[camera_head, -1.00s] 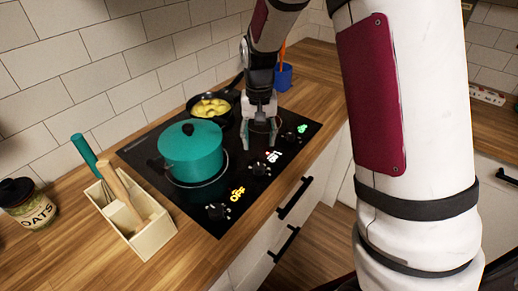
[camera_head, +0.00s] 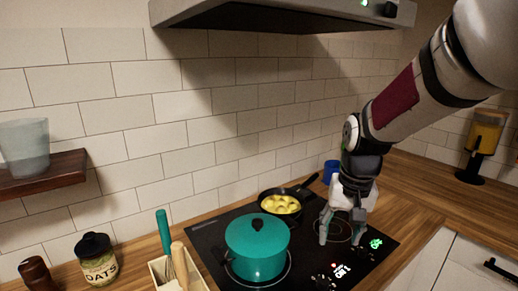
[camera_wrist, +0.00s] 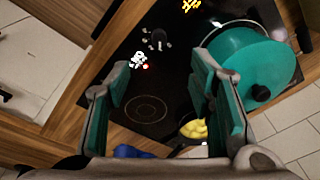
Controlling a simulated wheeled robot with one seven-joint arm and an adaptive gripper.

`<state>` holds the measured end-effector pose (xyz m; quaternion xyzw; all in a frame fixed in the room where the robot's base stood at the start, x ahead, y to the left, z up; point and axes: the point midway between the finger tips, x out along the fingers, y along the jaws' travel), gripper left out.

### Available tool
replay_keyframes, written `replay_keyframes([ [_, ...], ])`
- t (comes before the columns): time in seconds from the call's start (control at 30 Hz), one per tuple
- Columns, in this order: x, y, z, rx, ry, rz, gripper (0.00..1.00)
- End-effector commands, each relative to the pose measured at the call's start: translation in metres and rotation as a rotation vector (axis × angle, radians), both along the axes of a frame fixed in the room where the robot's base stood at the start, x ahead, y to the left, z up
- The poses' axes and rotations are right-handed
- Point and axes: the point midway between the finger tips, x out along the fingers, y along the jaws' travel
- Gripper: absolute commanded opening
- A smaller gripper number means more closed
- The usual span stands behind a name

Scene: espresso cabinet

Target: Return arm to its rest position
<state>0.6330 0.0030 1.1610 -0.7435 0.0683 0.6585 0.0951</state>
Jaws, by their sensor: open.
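My gripper (camera_head: 342,232) is above the right part of the black cooktop (camera_head: 205,240), over a bare burner ring, to the right of the teal pot. Its fingers are spread apart and empty. In the wrist view the open fingers of my gripper (camera_wrist: 158,100) frame the cooktop (camera_wrist: 150,75), with a burner ring visible between them. My arm comes down from the upper right of the head view.
A lidded teal pot (camera_head: 257,247) stands left of my gripper. A black pan (camera_head: 281,203) with yellow food sits behind. A blue cup (camera_head: 331,171) is near the wall. A range hood (camera_head: 285,18) hangs above. The right counter (camera_head: 430,185) has free room.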

Motion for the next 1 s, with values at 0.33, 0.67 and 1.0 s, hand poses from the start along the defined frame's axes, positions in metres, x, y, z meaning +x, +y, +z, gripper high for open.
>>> replay_keyframes([
  [0.33,-0.092,-0.001,0.081,-0.016,-0.176,0.104,0.49],
  [0.67,-0.175,-0.002,0.107,-0.069,-0.322,0.189,0.49],
  [1.0,-0.202,-0.003,0.107,-0.095,-0.368,0.217,0.49],
])
